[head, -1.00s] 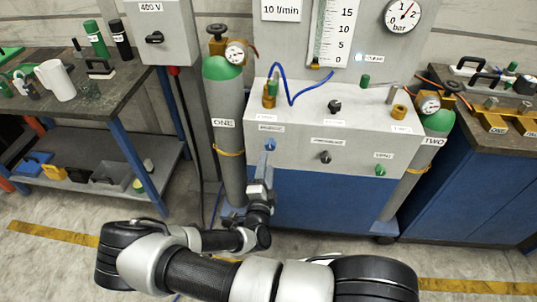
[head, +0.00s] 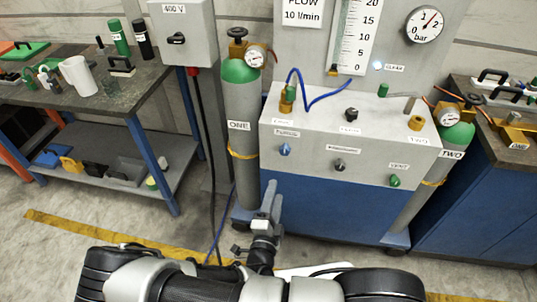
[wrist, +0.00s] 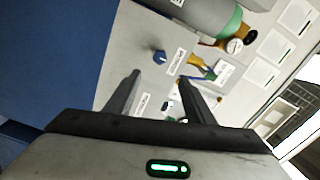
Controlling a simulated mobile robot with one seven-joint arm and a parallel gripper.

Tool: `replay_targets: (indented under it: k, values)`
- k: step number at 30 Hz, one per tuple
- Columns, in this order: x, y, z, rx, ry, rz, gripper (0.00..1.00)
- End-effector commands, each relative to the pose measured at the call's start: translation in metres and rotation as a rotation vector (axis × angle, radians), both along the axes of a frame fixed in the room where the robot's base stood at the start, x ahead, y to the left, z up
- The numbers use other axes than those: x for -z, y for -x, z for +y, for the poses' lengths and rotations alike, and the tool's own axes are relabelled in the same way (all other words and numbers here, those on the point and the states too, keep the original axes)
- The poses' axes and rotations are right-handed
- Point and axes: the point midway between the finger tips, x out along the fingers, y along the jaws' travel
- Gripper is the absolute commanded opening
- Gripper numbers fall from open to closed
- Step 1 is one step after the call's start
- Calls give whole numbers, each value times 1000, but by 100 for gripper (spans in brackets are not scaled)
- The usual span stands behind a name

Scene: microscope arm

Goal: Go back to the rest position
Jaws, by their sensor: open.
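My gripper (head: 269,200) is in front of the lower left of the grey panel box, below the blue knob (head: 285,150). In the wrist view my gripper (wrist: 160,90) has its two fingers apart with nothing held between them. The blue knob also shows in the wrist view (wrist: 159,57), beyond the fingers and apart from them. My arm lies folded low across the bottom of the head view.
Gas cylinder ONE (head: 240,130) stands left of the panel box (head: 310,165), and cylinder TWO (head: 425,185) stands right. A workbench (head: 140,90) is at the left, a blue cabinet (head: 480,200) at the right. Open floor (head: 110,205) lies at lower left.

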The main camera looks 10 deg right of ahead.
Motion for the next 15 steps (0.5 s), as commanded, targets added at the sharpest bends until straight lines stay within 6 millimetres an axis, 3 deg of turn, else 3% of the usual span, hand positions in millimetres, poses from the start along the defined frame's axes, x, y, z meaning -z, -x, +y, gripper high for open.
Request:
replay_targets:
  k: [5, 8, 11, 15]
  values:
    - [-2, 0, 0, 7, -8, -4, 49]
    - [-15, 0, -5, 65, -80, -33, 49]
    - [-42, 2, -16, 199, -239, -103, 49]
    - [-93, 13, -45, 479, -554, -276, 49]
